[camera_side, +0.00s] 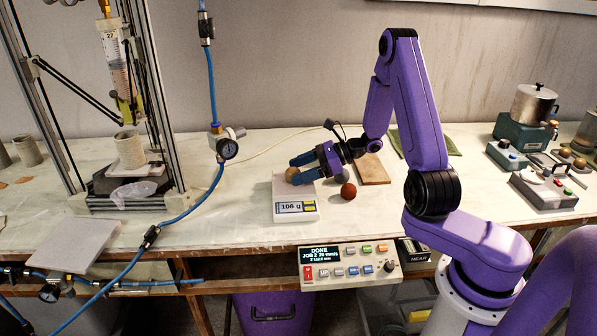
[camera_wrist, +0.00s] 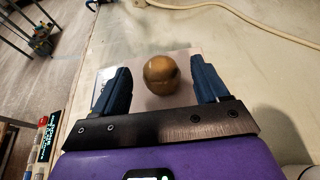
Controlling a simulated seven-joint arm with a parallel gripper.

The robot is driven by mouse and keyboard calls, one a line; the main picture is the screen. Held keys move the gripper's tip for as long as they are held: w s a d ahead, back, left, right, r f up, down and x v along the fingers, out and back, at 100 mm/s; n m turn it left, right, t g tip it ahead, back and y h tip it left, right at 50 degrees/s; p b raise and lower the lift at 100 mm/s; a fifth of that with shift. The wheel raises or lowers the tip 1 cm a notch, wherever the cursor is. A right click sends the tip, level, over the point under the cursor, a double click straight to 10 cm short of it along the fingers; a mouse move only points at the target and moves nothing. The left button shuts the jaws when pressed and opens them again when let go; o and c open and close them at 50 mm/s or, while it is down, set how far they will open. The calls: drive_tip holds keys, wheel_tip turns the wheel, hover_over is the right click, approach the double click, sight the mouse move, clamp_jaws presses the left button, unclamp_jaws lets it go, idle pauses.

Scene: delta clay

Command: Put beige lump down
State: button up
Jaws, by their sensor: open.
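The beige lump (camera_wrist: 160,72) is a rounded tan ball resting on the white scale. In the side view, the lump (camera_side: 291,175) shows at the tips of my fingers, partly hidden by them. My gripper (camera_side: 297,171) is open, with blue fingers at either side of the lump. In the wrist view, my gripper (camera_wrist: 160,88) has a clear gap between each finger and the lump. The scale (camera_side: 296,193) has a display reading 106 g.
A red-brown ball (camera_side: 348,190) lies just right of the scale, near a brown board (camera_side: 371,169). A control box (camera_side: 350,264) sits at the table's front edge. A blue hose (camera_side: 198,203) and the printer frame (camera_side: 126,190) stand to the left.

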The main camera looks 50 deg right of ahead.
drive_tip(key=v, duration=1)
drive_tip(key=s+a+r+n+g, duration=0.1)
drive_tip(key=s+a+n+g, duration=0.3)
drive_tip(key=a+n+g, duration=0.25)
drive_tip(key=s+a+r+n+g, duration=0.1)
drive_tip(key=s+a+n+g, duration=0.35)
drive_tip(key=a+n, duration=0.35)
drive_tip(key=s+a+r+n+t+h, duration=0.1)
drive_tip(key=s+n+h, duration=0.3)
drive_tip(key=s+n, duration=0.4)
drive_tip(key=s+a+r+n+h, duration=0.2)
drive_tip(key=s+n+h, duration=0.3)
drive_tip(key=n, duration=1.2)
drive_tip(key=s+a, duration=0.1)
drive_tip(key=s, duration=0.3)
drive_tip(key=shift+r+t, duration=0.25)
drive_tip(key=shift+t, duration=0.15)
drive_tip(key=shift+o, duration=0.2)
drive_tip(key=shift+a, duration=0.1)
idle(0.9)
